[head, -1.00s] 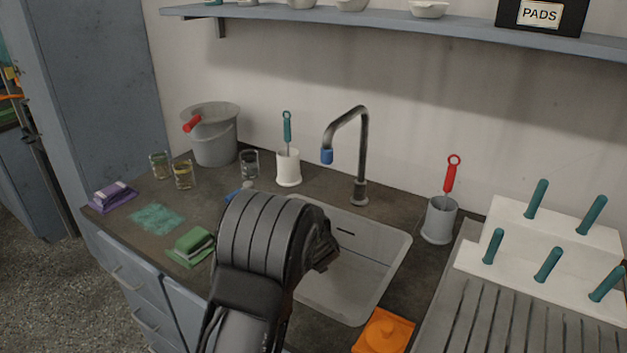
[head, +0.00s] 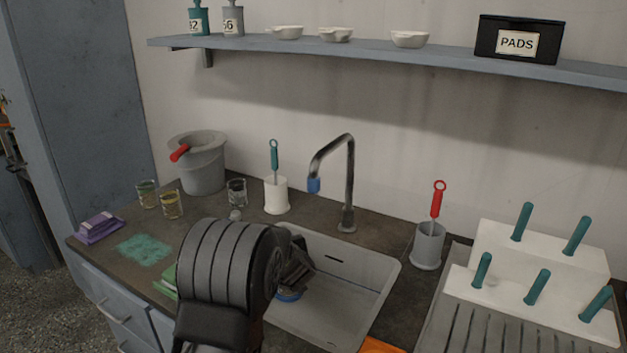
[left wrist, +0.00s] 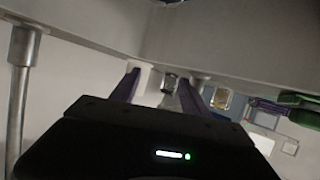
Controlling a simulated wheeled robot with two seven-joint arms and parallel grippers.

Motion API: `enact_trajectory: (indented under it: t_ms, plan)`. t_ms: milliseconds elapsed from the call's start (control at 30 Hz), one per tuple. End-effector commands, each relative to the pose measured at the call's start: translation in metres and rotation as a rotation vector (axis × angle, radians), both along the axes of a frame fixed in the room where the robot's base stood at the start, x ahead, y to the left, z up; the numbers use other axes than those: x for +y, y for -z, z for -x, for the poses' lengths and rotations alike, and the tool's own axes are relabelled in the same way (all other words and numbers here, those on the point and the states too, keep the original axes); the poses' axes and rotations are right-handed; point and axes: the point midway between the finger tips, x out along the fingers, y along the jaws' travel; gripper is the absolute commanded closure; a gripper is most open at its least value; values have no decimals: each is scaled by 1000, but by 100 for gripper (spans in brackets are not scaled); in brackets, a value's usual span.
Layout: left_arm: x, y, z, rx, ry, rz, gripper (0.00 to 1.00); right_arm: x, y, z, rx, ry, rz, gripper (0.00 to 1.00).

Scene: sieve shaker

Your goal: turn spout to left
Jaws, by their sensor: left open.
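The tap's spout (head: 332,146) is a dark grey bent pipe with a blue tip (head: 313,185). It rises from a base (head: 347,226) behind the sink and its tip hangs to the left of the base. My left gripper (head: 296,264) is over the sink's left part, in front of and below the spout; its fingers are hard to make out there. In the left wrist view my left gripper (left wrist: 160,88) is open, with two purple fingers apart. A grey pipe with a collar (left wrist: 24,45), which looks like the tap, stands left of the fingers, apart from them. My right gripper is out of view.
The sink (head: 345,300) lies under the spout. A white brush holder (head: 276,197), glasses and a grey bucket (head: 203,170) stand left of the tap. A grey cup (head: 428,245) with a red-handled tool and a white peg rack (head: 540,247) stand right. A shelf (head: 380,53) runs above.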

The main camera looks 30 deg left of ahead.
Motion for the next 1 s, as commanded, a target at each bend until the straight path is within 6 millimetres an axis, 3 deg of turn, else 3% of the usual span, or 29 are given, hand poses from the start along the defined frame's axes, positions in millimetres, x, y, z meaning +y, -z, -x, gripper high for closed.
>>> enact_trajectory:
  t_ms: [133,267,367,400,500,600,667,1000]
  plan:
    - [22,-46,27,-68,0,37,53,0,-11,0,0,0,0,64]
    - [16,-105,49,-151,109,1,53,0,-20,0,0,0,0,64]
    - [-11,-158,65,-227,253,-74,53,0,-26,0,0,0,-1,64]
    - [-29,-176,70,-254,320,-112,53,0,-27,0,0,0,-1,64]
    - [-75,-203,78,-297,480,-196,53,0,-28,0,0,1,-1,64]
    - [-118,-204,77,-302,610,-239,53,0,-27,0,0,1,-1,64]
    - [-130,-200,76,-298,653,-248,53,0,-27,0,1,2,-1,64]
    - [-133,-201,75,-315,665,-237,53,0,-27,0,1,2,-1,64]
